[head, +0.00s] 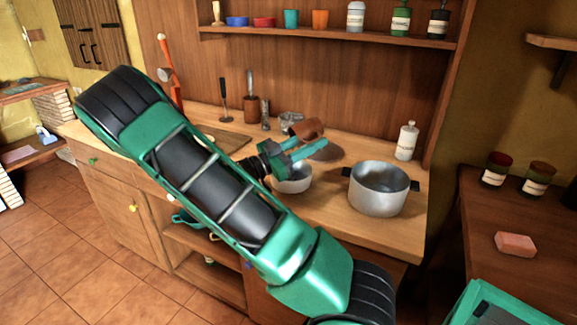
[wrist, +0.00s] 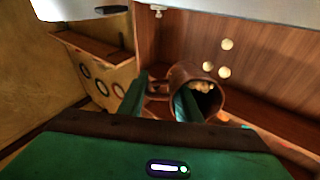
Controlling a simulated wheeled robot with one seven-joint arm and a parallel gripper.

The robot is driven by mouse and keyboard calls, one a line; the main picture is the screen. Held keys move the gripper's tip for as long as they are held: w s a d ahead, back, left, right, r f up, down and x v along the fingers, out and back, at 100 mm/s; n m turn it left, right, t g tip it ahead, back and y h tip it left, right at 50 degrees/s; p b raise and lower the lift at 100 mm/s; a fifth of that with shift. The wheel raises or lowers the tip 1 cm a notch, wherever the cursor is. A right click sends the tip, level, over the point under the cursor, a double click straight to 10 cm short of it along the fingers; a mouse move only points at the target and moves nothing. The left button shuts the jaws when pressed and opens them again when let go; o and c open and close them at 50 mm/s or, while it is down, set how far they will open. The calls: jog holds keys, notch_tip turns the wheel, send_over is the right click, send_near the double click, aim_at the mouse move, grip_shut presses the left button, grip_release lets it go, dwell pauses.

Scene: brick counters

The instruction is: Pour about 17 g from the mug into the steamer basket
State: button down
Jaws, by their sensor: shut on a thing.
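The brown mug (head: 307,129) is tilted in my gripper (head: 312,148), above the counter. In the wrist view, the mug (wrist: 212,108) shows its open mouth with pale round pieces inside near the rim. The green fingers (wrist: 162,88) are shut on its handle. A few pale pieces (wrist: 228,44) show outside the mouth, apart from the mug, seemingly in the air. A small pale grey round vessel (head: 294,183) stands on the counter below my gripper, partly hidden by it; it may be the steamer basket, but I cannot tell for sure. Its inside is mostly hidden.
A large metal pot (head: 378,190) stands to the right on the wooden counter (head: 330,205). A white bottle (head: 407,141) is behind it. A clear vessel (head: 290,121) stands behind my gripper. A shelf (head: 330,36) with cups and bottles hangs above.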

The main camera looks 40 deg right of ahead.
jog(key=shift+r, duration=0.25)
dwell(0.3)
jog(key=f+y, duration=0.1)
jog(key=f, duration=0.1)
jog(key=f+y, duration=0.1)
jog(key=d+f+t+y, duration=0.1)
jog(key=f+y, duration=0.1)
jog(key=shift+s+d+f, duration=0.1)
jog(key=shift+s+f, duration=0.05)
jog(key=shift+f, duration=0.15)
